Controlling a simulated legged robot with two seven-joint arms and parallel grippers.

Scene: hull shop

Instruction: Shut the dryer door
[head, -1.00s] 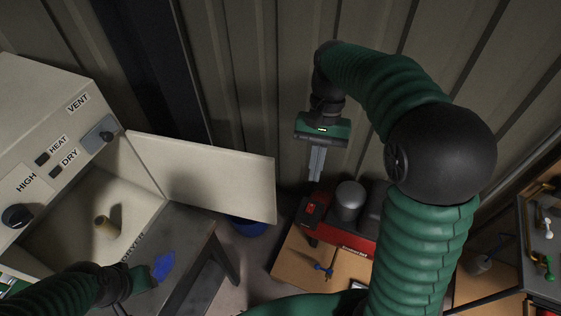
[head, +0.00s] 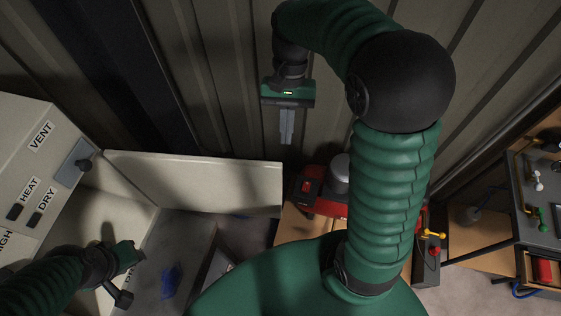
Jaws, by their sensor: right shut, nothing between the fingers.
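The dryer (head: 30,160) is a pale box at the left with labels such as VENT, HEAT and DRY. Its flat pale door (head: 215,182) stands wide open, reaching right from the dryer's far side. My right gripper (head: 287,142) is shut and empty, its fingers pointing down. In the picture it is just above the door's right end; I cannot tell whether they touch. My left gripper (head: 136,256) is at the lower left, in front of the dryer's open chamber. Its fingers do not show clearly, and my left arm hides part of the chamber.
A dark bench (head: 190,240) with a blue patch (head: 172,280) lies below the door. A red machine (head: 308,190) stands right of the door, partly behind my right arm. A dark workbench (head: 540,195) is at the far right. A ribbed wall (head: 215,80) closes the back.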

